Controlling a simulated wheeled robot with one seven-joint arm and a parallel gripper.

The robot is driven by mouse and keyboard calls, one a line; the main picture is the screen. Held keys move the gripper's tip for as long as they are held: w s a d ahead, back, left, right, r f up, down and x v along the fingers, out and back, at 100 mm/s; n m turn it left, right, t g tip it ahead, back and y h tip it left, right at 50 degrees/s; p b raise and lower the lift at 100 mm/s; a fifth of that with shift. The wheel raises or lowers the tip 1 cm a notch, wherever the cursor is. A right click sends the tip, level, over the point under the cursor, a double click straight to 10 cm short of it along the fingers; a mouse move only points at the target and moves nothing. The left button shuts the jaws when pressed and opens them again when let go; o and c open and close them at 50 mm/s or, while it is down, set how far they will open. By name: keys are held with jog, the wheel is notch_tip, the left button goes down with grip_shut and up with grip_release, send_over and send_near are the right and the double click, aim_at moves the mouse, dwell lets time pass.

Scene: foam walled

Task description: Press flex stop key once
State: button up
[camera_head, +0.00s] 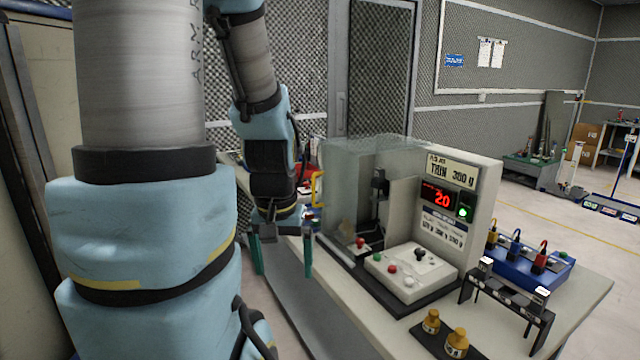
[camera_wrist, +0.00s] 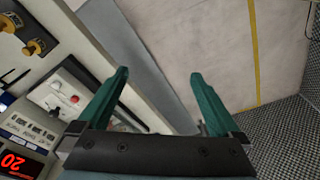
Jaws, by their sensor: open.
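A bench machine (camera_head: 480,175) with a clear guard and a red display (camera_head: 438,198) reading "2.0" stands on the table. In front of its panel is a white control box (camera_head: 425,283) with a red button (camera_head: 391,268), a white button (camera_head: 409,282) and a black knob (camera_head: 421,254). Another red button (camera_head: 360,243) sits on a small block behind it. I cannot read which one is the flex stop key. My gripper (camera_head: 282,268) is open and empty, left of the machine, fingers pointing down. In the wrist view my gripper (camera_wrist: 160,76) is apart from the control box (camera_wrist: 50,97).
Two brass weights (camera_head: 443,331) stand on a dark mat at the table's front. A black rack (camera_head: 507,292) and a blue box (camera_head: 530,266) with coloured plugs are at the right. The clear guard (camera_head: 350,190) rises beside my gripper. Floor shows below my fingers.

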grip_shut()
dwell(0.7)
jog(key=shift+w+d, duration=0.1)
dwell(0.8)
